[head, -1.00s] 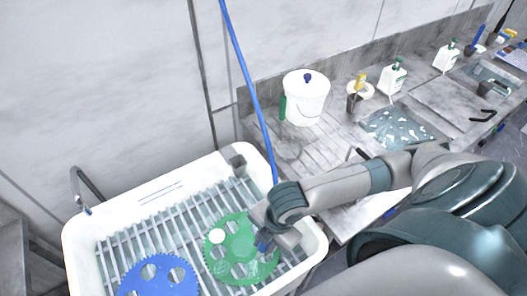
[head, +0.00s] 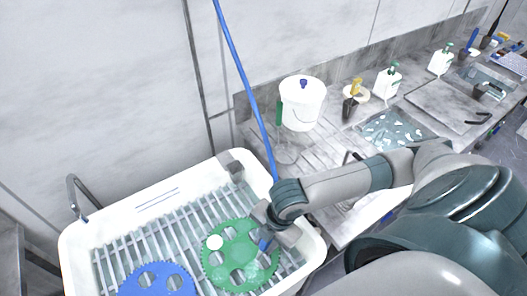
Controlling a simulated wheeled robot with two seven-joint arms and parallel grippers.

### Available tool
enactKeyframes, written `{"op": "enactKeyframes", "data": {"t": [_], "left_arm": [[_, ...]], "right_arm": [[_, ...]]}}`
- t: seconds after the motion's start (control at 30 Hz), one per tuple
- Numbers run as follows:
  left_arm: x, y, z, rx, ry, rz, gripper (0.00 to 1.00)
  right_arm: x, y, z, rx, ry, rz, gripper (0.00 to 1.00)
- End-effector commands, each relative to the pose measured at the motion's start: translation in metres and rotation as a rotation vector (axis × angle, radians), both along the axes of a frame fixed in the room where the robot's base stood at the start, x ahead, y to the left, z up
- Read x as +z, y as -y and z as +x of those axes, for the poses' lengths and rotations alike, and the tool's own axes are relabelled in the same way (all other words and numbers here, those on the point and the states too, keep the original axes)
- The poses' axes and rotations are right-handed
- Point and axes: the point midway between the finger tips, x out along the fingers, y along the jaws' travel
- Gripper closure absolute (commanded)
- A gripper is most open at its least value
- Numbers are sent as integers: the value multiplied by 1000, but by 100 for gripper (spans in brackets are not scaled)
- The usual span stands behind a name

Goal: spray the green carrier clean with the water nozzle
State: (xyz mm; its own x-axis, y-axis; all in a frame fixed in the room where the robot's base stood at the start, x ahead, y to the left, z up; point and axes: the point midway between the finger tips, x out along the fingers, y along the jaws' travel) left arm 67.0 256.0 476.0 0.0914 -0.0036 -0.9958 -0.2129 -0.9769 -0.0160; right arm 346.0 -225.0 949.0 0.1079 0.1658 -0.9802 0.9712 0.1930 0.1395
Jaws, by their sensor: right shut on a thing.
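The green carrier (head: 223,272) is a toothed disc with several holes, lying on the slatted rack in the white sink (head: 75,236). A white round spot (head: 214,242) shows on its upper left. My right gripper (head: 265,236) is above the carrier's upper right edge, shut on the water nozzle (head: 264,245), of which a short blue tip shows. A blue hose (head: 243,65) runs from the top of the view down to the gripper. The gripper hides part of the nozzle and of the carrier's edge. My left gripper is not in view.
A blue toothed disc (head: 150,281) lies on the rack left of the green carrier. A tap (head: 73,195) stands at the sink's left rim. A white bucket (head: 302,104) and pump bottles (head: 387,82) stand on the counter to the right.

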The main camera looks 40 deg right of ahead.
Motion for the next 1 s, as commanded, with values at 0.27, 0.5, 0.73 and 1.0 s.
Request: {"op": "enactKeyframes", "data": {"t": [0.27,0.5,0.73,1.0], "left_arm": [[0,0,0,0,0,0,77],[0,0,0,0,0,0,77],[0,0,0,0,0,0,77],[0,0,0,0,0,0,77]], "right_arm": [[0,16,11,-1,2,0,99],[0,30,20,-1,1,-2,99],[0,43,28,-3,2,-1,99],[0,57,37,-3,2,-1,99]]}}
